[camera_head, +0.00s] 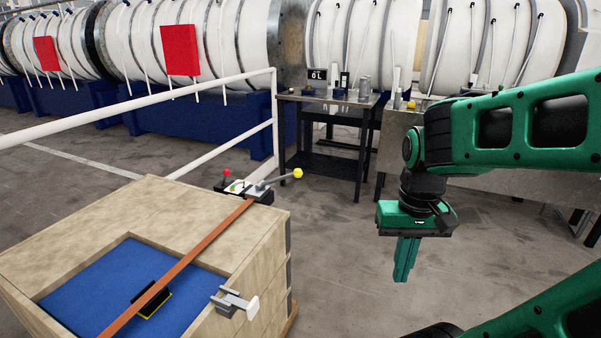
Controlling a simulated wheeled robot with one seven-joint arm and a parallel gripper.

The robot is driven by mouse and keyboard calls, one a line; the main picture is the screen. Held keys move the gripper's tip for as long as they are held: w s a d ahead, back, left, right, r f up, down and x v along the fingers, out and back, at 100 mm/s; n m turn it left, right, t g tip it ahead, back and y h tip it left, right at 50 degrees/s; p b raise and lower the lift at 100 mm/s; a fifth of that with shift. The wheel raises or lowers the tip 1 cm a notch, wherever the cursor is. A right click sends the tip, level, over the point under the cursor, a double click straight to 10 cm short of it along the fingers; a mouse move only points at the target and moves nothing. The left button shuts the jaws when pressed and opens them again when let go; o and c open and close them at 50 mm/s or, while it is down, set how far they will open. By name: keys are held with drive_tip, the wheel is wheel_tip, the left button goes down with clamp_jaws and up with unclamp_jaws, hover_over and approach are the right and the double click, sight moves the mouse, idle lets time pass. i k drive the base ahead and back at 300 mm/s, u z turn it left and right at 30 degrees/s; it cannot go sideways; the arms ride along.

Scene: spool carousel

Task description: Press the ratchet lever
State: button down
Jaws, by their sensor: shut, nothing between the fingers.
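A small dark ratchet device (247,192) with a pale top sits at the crate's far right corner, at the end of an orange-brown strap (190,258). A grey lever with a yellow ball (297,174) sticks out from it to the right, tilted slightly upward. A small red knob (226,173) stands at its left. My green gripper (402,278) points down over the floor, right of the lever and apart from it. Its fingers are together with nothing between them.
The wooden crate (265,245) has a blue recess and a grey-white bracket (235,303) on its near right edge. A white railing (273,105) runs behind it. Dark work tables (330,98) stand at the back. Floor is clear between the crate and my gripper.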

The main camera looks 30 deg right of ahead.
sight(298, 173)
drive_tip(key=k, duration=0.85)
drive_tip(key=z, duration=0.25)
drive_tip(key=i, duration=0.4)
drive_tip(key=z, duration=0.8)
drive_tip(key=i, duration=1.1)
drive_tip(key=u, duration=0.45)
drive_tip(key=i, duration=0.85)
drive_tip(key=u, duration=0.7)
